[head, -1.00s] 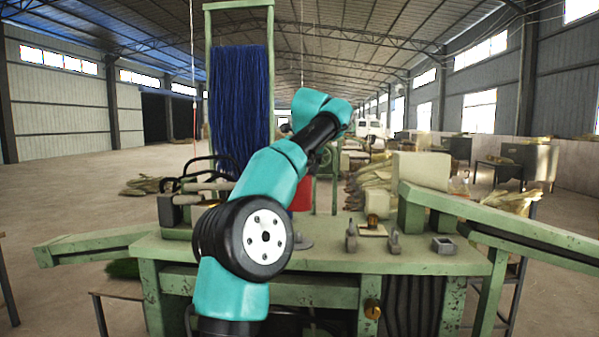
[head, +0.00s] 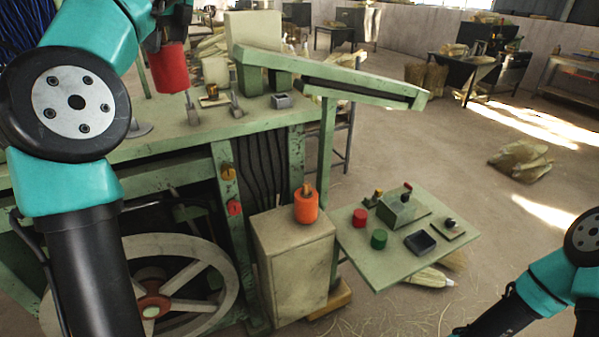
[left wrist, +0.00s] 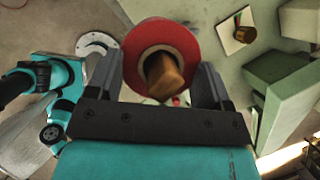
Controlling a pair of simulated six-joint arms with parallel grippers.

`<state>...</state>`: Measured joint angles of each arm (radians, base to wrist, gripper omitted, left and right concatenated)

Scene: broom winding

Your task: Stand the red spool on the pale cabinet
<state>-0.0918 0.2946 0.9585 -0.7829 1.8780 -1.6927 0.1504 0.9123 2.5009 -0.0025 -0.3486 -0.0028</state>
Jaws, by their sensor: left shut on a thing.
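The red spool (head: 170,68) is at the upper left of the head view, above the green bench top. My left gripper (head: 166,38) is shut on it from above. In the left wrist view the red spool (left wrist: 129,62) sits between the two dark fingers of my left gripper (left wrist: 160,82), with its brown core end toward the camera. The pale cabinet (head: 290,268) stands on the floor at the right end of the bench, to the right of and below the spool. My right gripper is out of view; only part of the right arm shows at lower right.
An orange spool (head: 306,205) stands on the cabinet top toward its right back; the top's left and front are bare. A small green side table (head: 378,262) with red and green cylinders adjoins the cabinet. A green beam (head: 330,72) juts out above. A wheel (head: 150,300) is under the bench.

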